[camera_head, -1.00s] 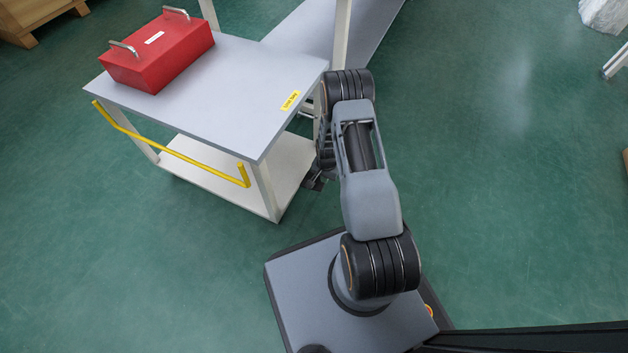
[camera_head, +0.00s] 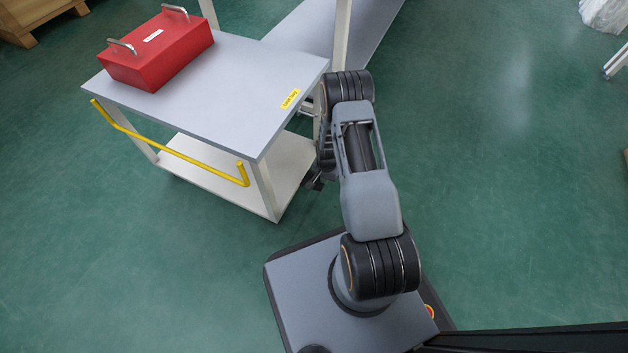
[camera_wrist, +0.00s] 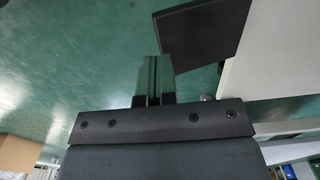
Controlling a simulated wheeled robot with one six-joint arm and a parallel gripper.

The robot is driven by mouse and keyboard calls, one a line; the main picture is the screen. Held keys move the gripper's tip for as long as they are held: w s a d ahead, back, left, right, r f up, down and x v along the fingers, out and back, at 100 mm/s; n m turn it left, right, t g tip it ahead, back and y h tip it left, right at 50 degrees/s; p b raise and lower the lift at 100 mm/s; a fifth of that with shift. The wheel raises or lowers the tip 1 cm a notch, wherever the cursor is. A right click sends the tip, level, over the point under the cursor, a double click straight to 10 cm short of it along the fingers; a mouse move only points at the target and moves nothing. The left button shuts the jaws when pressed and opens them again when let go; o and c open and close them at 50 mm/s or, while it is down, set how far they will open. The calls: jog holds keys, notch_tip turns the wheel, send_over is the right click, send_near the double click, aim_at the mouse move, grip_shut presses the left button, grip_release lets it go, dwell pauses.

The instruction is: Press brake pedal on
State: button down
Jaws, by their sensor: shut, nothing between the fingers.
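The trolley has a pale grey top (camera_head: 215,100), a lower shelf and a yellow handle (camera_head: 175,152). My arm reaches down at the trolley's right side in the head view, by its near right leg. My gripper (camera_wrist: 152,82) shows in the wrist view with its two fingers together and nothing between them. A pale trolley panel (camera_wrist: 275,65) is to its right in that view. A small grey rounded part (camera_wrist: 207,97) shows beside the fingers; I cannot tell what it is. I cannot make out the brake pedal for certain; my arm and the trolley hide much of that corner.
A red toolbox (camera_head: 158,50) stands on the trolley top at the far left. A yellow label (camera_head: 290,99) is near the top's right edge. A grey strip (camera_head: 305,35) runs behind the trolley. A wooden pallet (camera_head: 35,15) is at the back left.

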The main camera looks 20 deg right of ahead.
jog(key=shift+f+b, duration=1.2)
jog(key=shift+f, duration=0.95)
jog(key=shift+r, duration=0.15)
jog(key=shift+r+p, duration=3)
jog(key=shift+r, duration=0.95)
